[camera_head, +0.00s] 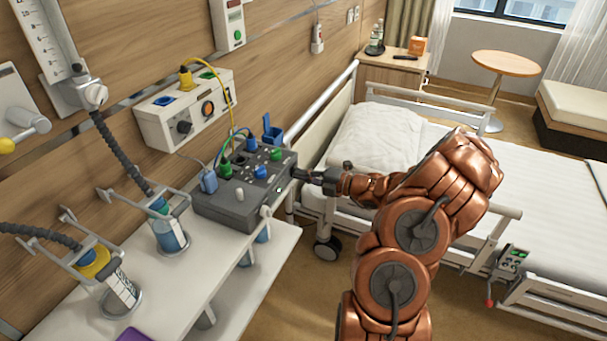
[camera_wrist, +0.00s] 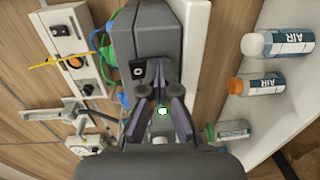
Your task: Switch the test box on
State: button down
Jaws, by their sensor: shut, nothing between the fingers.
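The test box (camera_head: 240,205) is a dark grey box with knobs and coloured sockets on its sloped top, on the white shelf by the wall. It fills the upper middle of the wrist view (camera_wrist: 158,30). A small green light (camera_head: 279,190) glows on its front; a bright green spot (camera_wrist: 162,111) also shows between my fingers. A black switch with a white mark (camera_wrist: 138,71) is on the face by my fingertips. My gripper (camera_head: 300,175) is shut and empty at the box's right end. In the wrist view my fingertips (camera_wrist: 160,82) are beside the switch; I cannot tell whether they touch.
A white wall panel (camera_head: 188,108) with cables hangs behind the box. Jars with hoses (camera_head: 170,235) stand left of it on the white shelf (camera_head: 170,285). The bed (camera_head: 460,175) is close on the right. Bottles labelled AIR (camera_wrist: 278,43) show in the wrist view.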

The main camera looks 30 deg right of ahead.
jog(key=f+p+v, duration=0.1)
jog(key=f+v, duration=0.1)
jog(key=v, duration=1.1)
jog(key=shift+s+d+f, duration=0.25)
jog(key=shift+s+f, duration=0.1)
jog(key=shift+s, duration=0.05)
